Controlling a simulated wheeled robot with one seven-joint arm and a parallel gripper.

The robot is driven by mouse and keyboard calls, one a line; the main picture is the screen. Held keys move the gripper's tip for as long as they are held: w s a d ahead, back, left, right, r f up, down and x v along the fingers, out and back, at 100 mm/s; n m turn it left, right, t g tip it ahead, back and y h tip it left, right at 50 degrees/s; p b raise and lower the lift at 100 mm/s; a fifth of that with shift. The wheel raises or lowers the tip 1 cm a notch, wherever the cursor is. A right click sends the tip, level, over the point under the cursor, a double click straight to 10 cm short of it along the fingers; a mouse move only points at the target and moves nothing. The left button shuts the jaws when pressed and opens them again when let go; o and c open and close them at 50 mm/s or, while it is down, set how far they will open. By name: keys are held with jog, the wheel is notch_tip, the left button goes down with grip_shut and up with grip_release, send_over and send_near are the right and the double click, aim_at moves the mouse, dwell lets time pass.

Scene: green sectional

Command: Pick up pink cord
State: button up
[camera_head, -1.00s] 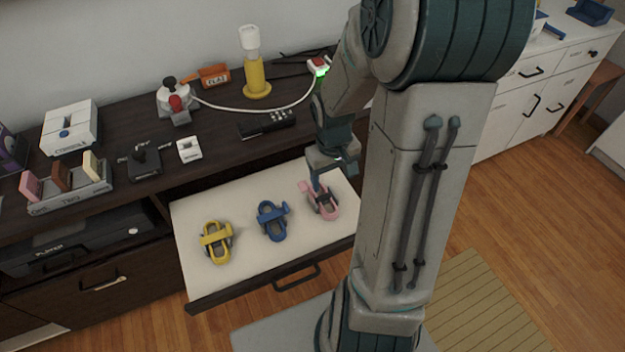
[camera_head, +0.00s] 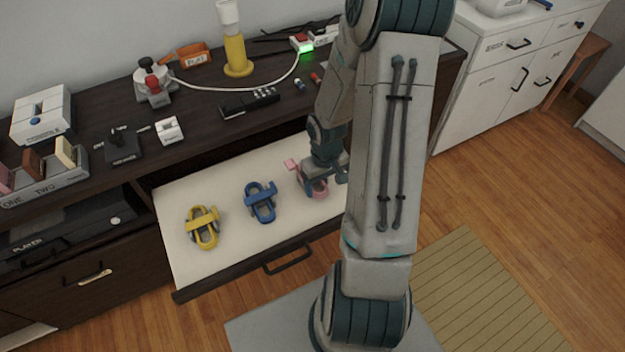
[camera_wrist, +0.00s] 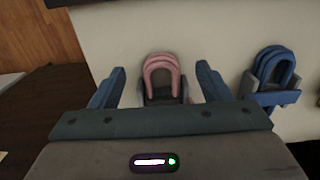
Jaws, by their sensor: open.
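The pink cord (camera_head: 312,181) lies coiled at the right of the open drawer (camera_head: 180,265), partly hidden by my gripper (camera_head: 322,172) in the head view. In the wrist view the pink cord (camera_wrist: 161,70) shows as a looped bundle with a grey part, between the two blue fingers of my gripper (camera_wrist: 160,85). The fingers are open, one on each side of the cord, with gaps on both sides. I cannot tell how far below the fingertips the cord lies.
A blue cord (camera_head: 261,202) and a yellow cord (camera_head: 202,227) lie to the left in the same drawer. The blue cord also shows in the wrist view (camera_wrist: 272,70), close outside one finger. The dark cabinet top (camera_head: 200,120) with several devices stands behind the drawer.

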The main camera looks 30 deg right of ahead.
aim_at(323, 191)
jog(key=f, duration=0.3)
jog(key=f+b, duration=0.1)
jog(key=shift+w+f, duration=0.25)
jog(key=c, duration=1.1)
jog(key=shift+r, duration=0.15)
